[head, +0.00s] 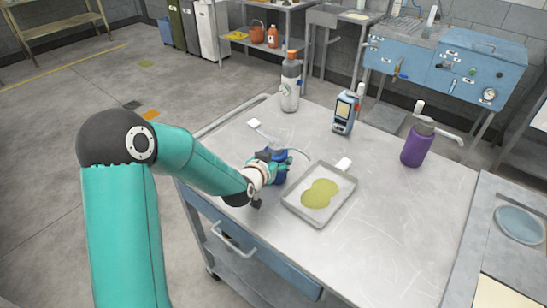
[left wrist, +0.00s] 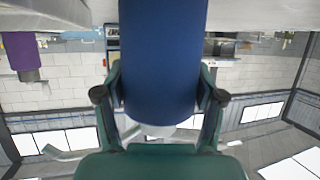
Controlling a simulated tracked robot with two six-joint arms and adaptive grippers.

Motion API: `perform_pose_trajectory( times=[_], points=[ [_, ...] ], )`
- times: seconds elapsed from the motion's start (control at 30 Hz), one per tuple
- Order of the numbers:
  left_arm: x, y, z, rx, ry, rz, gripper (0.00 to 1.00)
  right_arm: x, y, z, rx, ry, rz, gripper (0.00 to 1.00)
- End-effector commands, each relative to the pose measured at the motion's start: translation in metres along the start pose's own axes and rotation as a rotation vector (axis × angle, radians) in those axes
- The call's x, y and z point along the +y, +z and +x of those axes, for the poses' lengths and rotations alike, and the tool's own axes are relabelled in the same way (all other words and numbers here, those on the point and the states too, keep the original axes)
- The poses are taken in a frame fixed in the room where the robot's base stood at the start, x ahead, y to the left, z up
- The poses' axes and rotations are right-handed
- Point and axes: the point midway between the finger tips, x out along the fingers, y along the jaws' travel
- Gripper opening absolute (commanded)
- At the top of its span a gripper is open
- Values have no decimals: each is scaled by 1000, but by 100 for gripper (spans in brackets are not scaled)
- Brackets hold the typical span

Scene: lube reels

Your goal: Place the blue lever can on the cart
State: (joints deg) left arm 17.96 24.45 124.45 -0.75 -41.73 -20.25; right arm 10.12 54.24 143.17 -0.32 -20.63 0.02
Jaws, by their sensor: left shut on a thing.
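The blue lever can (head: 280,177) is at the left part of the cart's (head: 390,205) steel top, largely hidden by my gripper. My left gripper (head: 277,161) is shut on it. In the left wrist view, which looks upside down, the blue can (left wrist: 162,60) fills the space between the two fingers of my left gripper (left wrist: 158,98). The can looks about upright. I cannot tell whether its base touches the cart top. My right gripper is not in view.
A tray (head: 296,209) with a yellow-green puddle lies just right of the can. The cart's front right top is clear.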

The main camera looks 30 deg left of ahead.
Motion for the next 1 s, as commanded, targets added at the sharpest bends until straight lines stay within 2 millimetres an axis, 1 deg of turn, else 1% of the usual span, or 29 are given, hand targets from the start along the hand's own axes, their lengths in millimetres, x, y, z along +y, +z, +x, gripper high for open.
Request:
perform_pose_trajectory(
  times=[0.1,0.13,0.27,0.3,0.57,0.7,0.73,0.87,1.0],
  points=[
    [0,1,1,4,-1,1,2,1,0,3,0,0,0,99],
    [0,2,1,0,0,0,71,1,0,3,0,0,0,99],
    [0,1,0,-1,0,0,92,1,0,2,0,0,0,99],
    [0,2,0,-1,0,0,94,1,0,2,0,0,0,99],
    [0,1,0,-1,-1,0,94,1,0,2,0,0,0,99],
    [-1,-2,-1,-1,-1,0,94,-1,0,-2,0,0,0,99],
    [-1,0,-3,0,-1,0,94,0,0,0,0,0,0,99],
    [-1,0,-17,0,-1,0,94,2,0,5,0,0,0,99],
    [-1,0,-42,3,-1,0,94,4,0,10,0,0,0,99]
  ],
)
